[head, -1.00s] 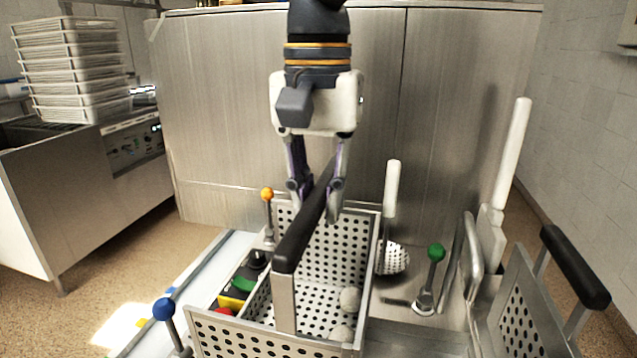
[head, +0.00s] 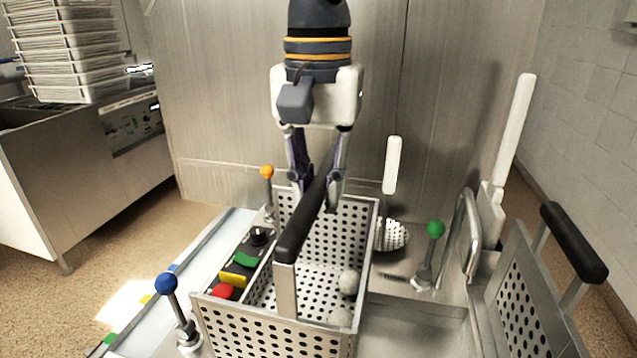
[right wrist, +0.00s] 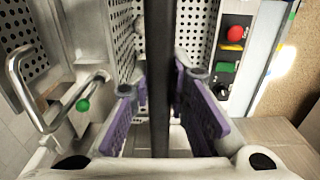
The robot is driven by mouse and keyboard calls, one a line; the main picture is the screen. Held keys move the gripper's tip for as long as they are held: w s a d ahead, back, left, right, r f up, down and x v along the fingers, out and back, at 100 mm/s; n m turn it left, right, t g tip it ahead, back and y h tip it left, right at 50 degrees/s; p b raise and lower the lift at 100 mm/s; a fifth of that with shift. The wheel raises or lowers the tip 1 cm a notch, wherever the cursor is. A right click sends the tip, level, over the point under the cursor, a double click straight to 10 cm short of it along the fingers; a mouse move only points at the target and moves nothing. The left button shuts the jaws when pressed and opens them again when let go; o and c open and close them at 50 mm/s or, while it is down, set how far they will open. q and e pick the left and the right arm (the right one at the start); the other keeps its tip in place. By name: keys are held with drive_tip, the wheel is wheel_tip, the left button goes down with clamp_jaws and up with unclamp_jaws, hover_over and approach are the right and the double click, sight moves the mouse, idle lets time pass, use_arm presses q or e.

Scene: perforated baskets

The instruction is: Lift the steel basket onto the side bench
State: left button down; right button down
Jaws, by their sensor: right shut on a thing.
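The steel basket (head: 310,338) is a perforated box with a black bar handle (head: 303,220) along its top. Pale round lumps (head: 348,282) lie on its floor. My right gripper (head: 318,195) comes down from above and is shut on the handle near its far end. In the right wrist view the purple fingers stand on both sides of the black handle (right wrist: 160,80). The basket looks level; whether its bottom touches the surface below is hidden. My left gripper is not in view. I cannot tell which surface is the side bench.
A control panel with a red button (head: 222,291) sits left of the basket, near blue (head: 165,283) and orange (head: 267,171) knobbed levers. A green-knobbed lever (head: 436,229) and a second perforated basket (head: 522,310) with a black handle stand right. Stacked trays (head: 75,50) are far left.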

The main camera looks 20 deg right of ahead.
drive_tip(key=shift+f, duration=0.4)
drive_tip(key=c, duration=1.4)
unclamp_jaws()
drive_tip(key=shift+c, duration=0.2)
drive_tip(key=shift+f, duration=0.1)
wheel_tip(320, 180, up, 12)
